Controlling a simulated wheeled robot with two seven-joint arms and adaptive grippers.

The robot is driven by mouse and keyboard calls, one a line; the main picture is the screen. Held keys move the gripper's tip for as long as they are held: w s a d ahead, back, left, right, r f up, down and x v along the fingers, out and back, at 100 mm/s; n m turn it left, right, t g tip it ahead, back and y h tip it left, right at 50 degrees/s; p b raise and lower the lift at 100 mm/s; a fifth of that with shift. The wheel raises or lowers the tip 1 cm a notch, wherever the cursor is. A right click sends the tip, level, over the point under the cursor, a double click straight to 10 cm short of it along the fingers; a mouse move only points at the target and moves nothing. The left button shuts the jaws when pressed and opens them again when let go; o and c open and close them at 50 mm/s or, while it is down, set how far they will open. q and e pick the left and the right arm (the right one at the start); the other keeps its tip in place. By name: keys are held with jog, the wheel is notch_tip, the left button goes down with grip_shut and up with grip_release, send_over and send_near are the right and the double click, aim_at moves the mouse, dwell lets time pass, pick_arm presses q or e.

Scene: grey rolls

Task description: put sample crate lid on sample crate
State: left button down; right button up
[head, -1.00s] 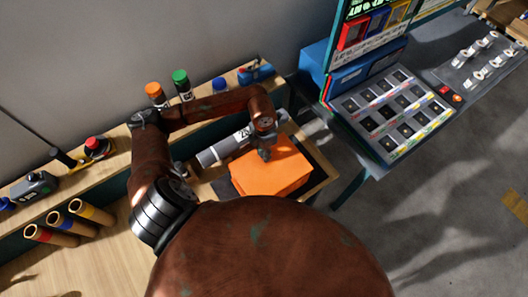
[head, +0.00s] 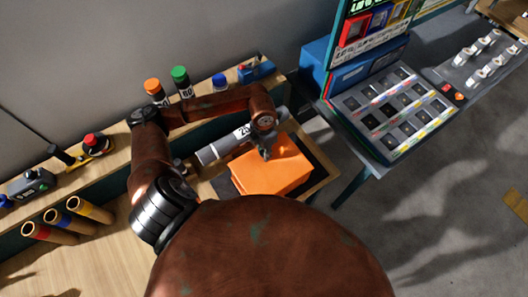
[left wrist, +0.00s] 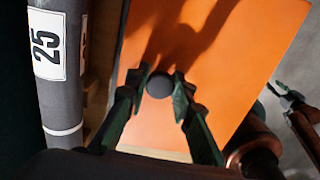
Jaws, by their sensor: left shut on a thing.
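The orange sample crate lid (head: 290,172) is at the right end of the bench in the head view. In the left wrist view the orange lid (left wrist: 235,60) is a broad flat panel with a dark round knob (left wrist: 159,85). My left gripper (head: 266,153) is above the lid, and its fingers (left wrist: 160,88) are shut on the knob. I cannot tell the sample crate apart from the orange lid, nor whether the two touch. A green finger and copper arm part at the right of the left wrist view look like my right gripper (left wrist: 290,105); its jaw state is unclear.
A grey cylinder (head: 215,151) marked with a number lies close beside the orange lid. Bottles with orange (head: 152,86) and green (head: 179,73) caps stand on the back shelf. A tilted panel (head: 395,112) stands to the right, across a gap of floor.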

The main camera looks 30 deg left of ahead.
pick_arm(q)
jog(key=shift+f+b, duration=0.45)
jog(key=shift+b, duration=0.05)
dwell(0.7)
dwell(0.3)
jog(key=c, duration=1.6)
grip_release()
notch_tip(320, 180, up, 12)
jog(key=shift+a, duration=0.1)
